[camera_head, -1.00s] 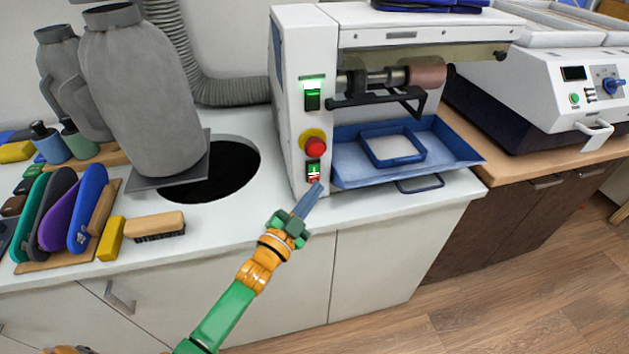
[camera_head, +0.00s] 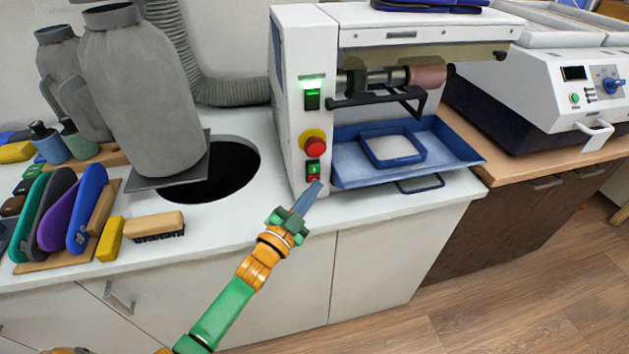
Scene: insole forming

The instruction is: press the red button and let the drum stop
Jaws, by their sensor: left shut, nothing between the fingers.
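The white sanding machine (camera_head: 297,60) stands on the counter. Its front panel has a lit green switch (camera_head: 312,98), a round red button on a yellow base (camera_head: 315,147), and a small green-and-red switch (camera_head: 313,171) below. The drum (camera_head: 427,77) sits on a shaft on the machine's right side; whether it turns cannot be told. My left gripper (camera_head: 317,184) is shut and empty. Its tip is at the lower red part of the small switch and partly covers it; whether it touches cannot be told. My right gripper is not in view.
A blue tray (camera_head: 460,150) with a smaller blue frame lies under the drum. Left are a round hole (camera_head: 230,180) in the counter, a grey bag (camera_head: 140,90), a brush (camera_head: 155,225) and coloured insoles (camera_head: 90,205). Another white machine (camera_head: 530,90) stands right.

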